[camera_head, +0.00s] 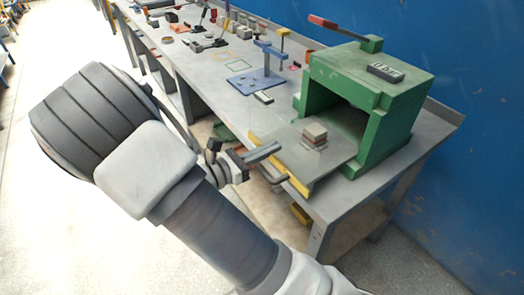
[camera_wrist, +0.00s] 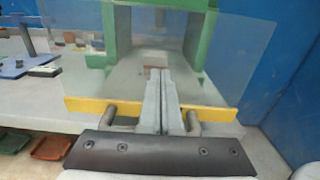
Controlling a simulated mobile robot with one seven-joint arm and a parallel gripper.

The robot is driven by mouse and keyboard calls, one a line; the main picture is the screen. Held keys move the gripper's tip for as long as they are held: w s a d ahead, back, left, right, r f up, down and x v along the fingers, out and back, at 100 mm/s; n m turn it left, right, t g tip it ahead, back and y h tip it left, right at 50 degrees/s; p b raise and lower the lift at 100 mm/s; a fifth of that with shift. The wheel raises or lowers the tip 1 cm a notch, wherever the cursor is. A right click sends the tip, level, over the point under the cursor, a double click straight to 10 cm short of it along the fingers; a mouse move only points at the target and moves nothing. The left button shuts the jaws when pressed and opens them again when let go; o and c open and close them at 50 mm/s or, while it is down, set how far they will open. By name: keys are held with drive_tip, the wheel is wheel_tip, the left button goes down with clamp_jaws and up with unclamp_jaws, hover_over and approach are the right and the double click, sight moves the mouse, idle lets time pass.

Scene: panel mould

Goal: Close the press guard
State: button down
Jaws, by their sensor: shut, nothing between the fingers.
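The press guard is a clear panel with a yellow edge strip (camera_head: 279,165), in front of the green press (camera_head: 372,105). It stands out from the press opening towards me, so the opening shows. In the wrist view the yellow strip (camera_wrist: 85,106) crosses the picture, with grey handle posts (camera_wrist: 194,118) left and right of my fingers. Part of the handle is hidden by my gripper body. My gripper (camera_head: 278,148) is shut and empty. Its fingers (camera_wrist: 160,75) reach over the yellow strip between the posts; I cannot tell whether they touch it.
A small block stack (camera_head: 314,134) stands in front of the press opening. A blue fixture (camera_head: 262,78) and several small parts lie on the bench further back. A blue wall (camera_head: 470,80) closes off the right side. The floor (camera_head: 400,260) in front is clear.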

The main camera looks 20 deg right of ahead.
sight(320, 129)
drive_tip(key=p+x, duration=0.1)
drive_tip(key=x, duration=1.6)
drive_tip(key=shift+d, duration=0.2)
drive_tip(key=shift+r, duration=0.15)
